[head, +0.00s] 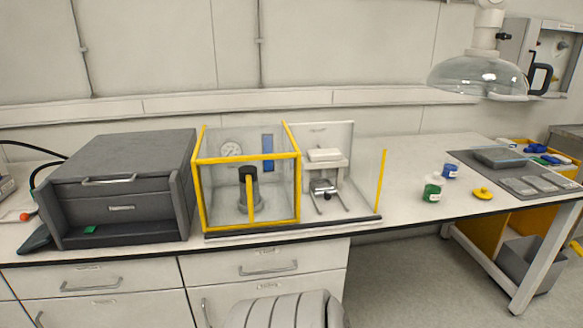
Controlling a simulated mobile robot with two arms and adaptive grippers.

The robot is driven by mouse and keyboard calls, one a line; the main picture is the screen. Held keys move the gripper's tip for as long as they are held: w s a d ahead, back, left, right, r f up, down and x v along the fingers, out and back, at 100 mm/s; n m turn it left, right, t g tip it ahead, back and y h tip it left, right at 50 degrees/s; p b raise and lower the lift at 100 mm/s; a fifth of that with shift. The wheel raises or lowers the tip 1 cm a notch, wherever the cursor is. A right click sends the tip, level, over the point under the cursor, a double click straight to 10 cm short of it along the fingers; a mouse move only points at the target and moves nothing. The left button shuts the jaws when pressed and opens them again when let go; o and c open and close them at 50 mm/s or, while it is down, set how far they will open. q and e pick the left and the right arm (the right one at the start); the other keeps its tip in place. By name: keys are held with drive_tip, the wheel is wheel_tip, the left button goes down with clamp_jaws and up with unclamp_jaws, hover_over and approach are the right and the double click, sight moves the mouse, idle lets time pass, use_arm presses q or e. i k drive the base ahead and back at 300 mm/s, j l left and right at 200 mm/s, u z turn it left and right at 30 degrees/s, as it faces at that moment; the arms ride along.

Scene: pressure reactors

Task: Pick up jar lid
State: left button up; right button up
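A small yellow lid-like disc with a raised knob (482,194) lies on the right part of the white bench (400,155), near its front edge. To its left stands a clear jar with green contents (433,188). Behind that is a jar with blue contents (450,171). Both jars are upright and apart from the yellow disc. Whether the jars have lids of their own is too small to tell. Neither of my grippers shows in the head view.
A yellow-framed clear enclosure (296,190) holds a reactor with a gauge. A second clear-shielded station stands beside it. A dark grey drawer unit (120,170) is at left. A dark mat with trays (525,185) lies right of the disc. A clear extraction hood (480,75) hangs above.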

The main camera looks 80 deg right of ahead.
sight(482, 193)
drive_tip(key=z, duration=0.4)
drive_tip(key=k+l+z, duration=0.1)
drive_tip(key=z, duration=0.35)
drive_tip(key=l+z, duration=0.15)
drive_tip(key=z, duration=0.25)
drive_tip(key=l+z, duration=0.15)
drive_tip(key=z, duration=0.25)
drive_tip(key=l+z, duration=0.15)
drive_tip(key=z, duration=0.25)
drive_tip(key=l+z, duration=0.25)
drive_tip(key=l, duration=0.2)
drive_tip(key=i+l+z, duration=0.1)
drive_tip(key=l+z, duration=0.15)
drive_tip(key=l, duration=0.2)
drive_tip(key=i+l+z, duration=0.2)
drive_tip(key=l, duration=0.25)
drive_tip(key=l+z, duration=0.25)
drive_tip(key=l, duration=0.15)
drive_tip(key=i+l, duration=0.2)
drive_tip(key=l, duration=0.15)
